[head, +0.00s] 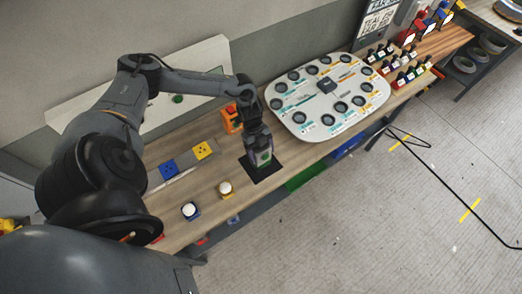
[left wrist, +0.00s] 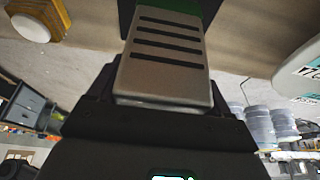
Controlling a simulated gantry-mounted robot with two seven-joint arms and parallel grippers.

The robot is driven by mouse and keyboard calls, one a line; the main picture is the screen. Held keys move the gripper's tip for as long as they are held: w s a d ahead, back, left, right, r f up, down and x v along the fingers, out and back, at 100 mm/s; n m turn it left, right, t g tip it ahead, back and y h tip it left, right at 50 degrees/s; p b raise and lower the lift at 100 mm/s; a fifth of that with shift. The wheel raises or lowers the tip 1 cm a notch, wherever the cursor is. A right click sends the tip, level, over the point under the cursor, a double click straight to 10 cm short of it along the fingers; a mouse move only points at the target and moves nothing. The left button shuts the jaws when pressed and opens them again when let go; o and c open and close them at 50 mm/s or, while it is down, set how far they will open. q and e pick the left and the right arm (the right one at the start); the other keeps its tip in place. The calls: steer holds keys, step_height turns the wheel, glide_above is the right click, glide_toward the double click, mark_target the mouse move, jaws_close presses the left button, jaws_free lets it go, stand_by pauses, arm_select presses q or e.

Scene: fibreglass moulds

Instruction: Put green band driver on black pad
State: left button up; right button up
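The green band driver (head: 263,158) is upright at the tip of my left gripper (head: 257,138) in the head view. Its lower end is over the black pad (head: 266,176), at or very near its surface; I cannot tell if it touches. My right gripper is not in view.
A blue block (head: 168,169), a yellow block (head: 203,150) and two white-topped buttons (head: 190,210) (head: 225,188) are left of the pad. An orange item (head: 231,119) stands behind. A white board with round holes (head: 328,127) lies to the right. The table's front edge is close.

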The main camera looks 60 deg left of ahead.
arm_select(q)
steer(key=o, duration=0.4)
steer(key=shift+r, duration=0.15)
steer(key=b+v, duration=0.2)
steer(key=v, duration=1)
